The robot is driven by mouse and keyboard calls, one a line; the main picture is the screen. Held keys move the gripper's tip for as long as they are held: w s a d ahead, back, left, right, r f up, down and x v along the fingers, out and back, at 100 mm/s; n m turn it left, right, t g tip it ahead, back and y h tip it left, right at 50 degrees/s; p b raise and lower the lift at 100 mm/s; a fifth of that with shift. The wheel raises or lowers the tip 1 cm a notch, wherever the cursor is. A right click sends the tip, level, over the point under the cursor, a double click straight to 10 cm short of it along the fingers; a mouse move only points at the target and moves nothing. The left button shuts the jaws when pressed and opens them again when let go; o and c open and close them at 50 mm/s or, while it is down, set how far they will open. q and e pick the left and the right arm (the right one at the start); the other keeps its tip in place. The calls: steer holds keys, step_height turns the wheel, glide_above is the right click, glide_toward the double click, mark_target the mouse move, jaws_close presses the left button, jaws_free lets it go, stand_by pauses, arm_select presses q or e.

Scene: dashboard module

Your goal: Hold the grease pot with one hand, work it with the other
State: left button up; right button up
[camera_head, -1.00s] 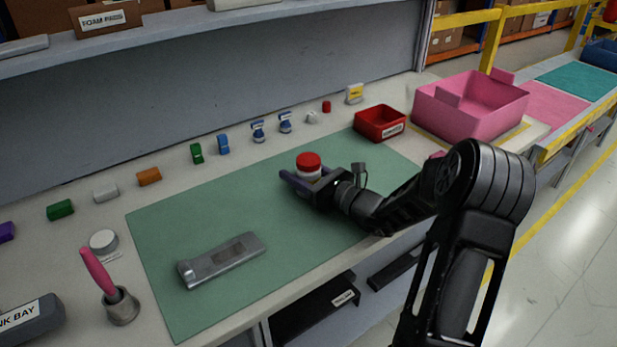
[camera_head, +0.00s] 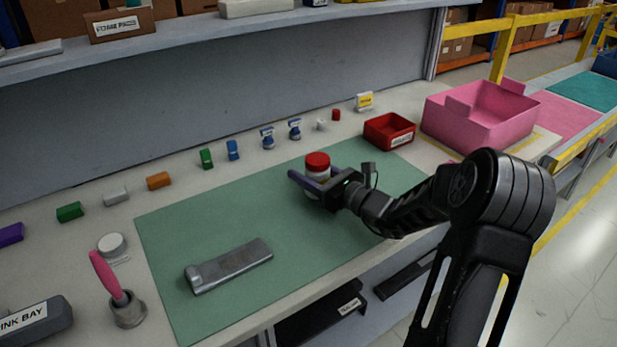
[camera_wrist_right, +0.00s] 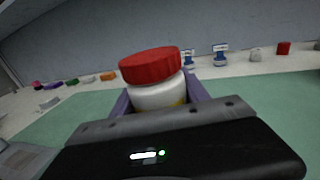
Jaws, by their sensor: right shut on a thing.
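The grease pot, a white jar with a ribbed red lid (camera_head: 317,160), is between the fingers of my right gripper (camera_head: 312,184) above the far right part of the green mat. The right gripper is shut on the jar's white body. In the right wrist view the red lid (camera_wrist_right: 150,65) is on the jar, and the white body (camera_wrist_right: 158,95) stands upright between the purple fingers. The jar's base is hidden, so I cannot tell whether it touches the mat. My left gripper is not in view.
A grey metal part (camera_head: 229,267) lies on the green mat (camera_head: 185,235). A pink-handled tool (camera_head: 105,275) stands in a metal cup at left. Small coloured blocks line the back. A red bin (camera_head: 390,131) and a pink crate (camera_head: 475,125) stand at right. The mat's middle is clear.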

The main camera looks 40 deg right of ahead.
steer(key=shift+r, duration=0.85)
steer(key=b+v, duration=0.1)
steer(key=v, duration=1.7)
steer(key=shift+f, duration=0.15)
steer(key=o, duration=1)
jaws_close()
steer(key=shift+a, duration=0.1)
steer(key=w+a+r+n+g+y, duration=0.2)
steer(key=w+a+y, duration=0.1)
steer(key=a, duration=1.1)
steer(key=w+a+r+n+g+y, duration=0.2)
steer(key=w+a+n+y, duration=0.1)
steer(key=a, duration=1)
steer(key=w+a+r+n+g+y, duration=0.2)
steer(key=w+a+r+n+y, duration=0.1)
steer(key=a, duration=1.1)
steer(key=shift+w+a+g+y, duration=0.3)
steer(key=shift+a+g+y, duration=0.1)
steer(key=shift+y, duration=0.3)
steer(key=shift+d, duration=0.1)
